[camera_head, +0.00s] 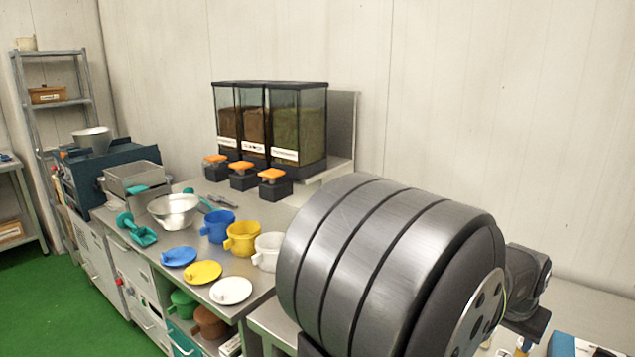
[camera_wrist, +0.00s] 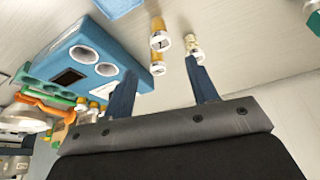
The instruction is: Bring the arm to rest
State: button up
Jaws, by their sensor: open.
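In the wrist view my gripper (camera_wrist: 162,72) shows two dark blue fingers set well apart, with nothing held between them. Beyond the fingers is a blue block with round white-rimmed holes (camera_wrist: 95,62), and small bottles with amber and white parts (camera_wrist: 157,62) stand near the fingertips. I cannot tell how far the fingers are from these. In the head view a large grey banded link of my arm fills the front right and hides part of the bench; my gripper's fingers cannot be made out there.
The steel bench holds blue (camera_head: 217,226), yellow (camera_head: 242,238) and white (camera_head: 267,251) cups, matching lids, a metal bowl (camera_head: 174,210) and a teal scoop (camera_head: 137,229). Clear dispensers (camera_head: 270,124) stand at the back against the wall. A shelf rack (camera_head: 50,76) is at far left.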

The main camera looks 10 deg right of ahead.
aim_at(504, 356)
jog(key=x, duration=1)
jog(key=shift+a, duration=0.1)
jog(key=shift+w, duration=0.1)
notch_tip(504, 356, up, 4)
jog(key=shift+f, duration=0.1)
jog(key=s+r, duration=0.7)
jog(key=s, duration=0.4)
jog(key=s+d+r, duration=0.2)
jog(key=s+d, duration=0.6)
jog(key=s, duration=0.1)
jog(key=w+f, duration=0.2)
jog(key=w, duration=0.1)
jog(key=w+d+f, duration=0.1)
jog(key=w+f, duration=0.2)
jog(key=w, duration=0.1)
jog(key=w+d+f, duration=0.1)
jog(key=w+f, duration=0.2)
jog(key=w, duration=0.1)
jog(key=shift+f, duration=0.85)
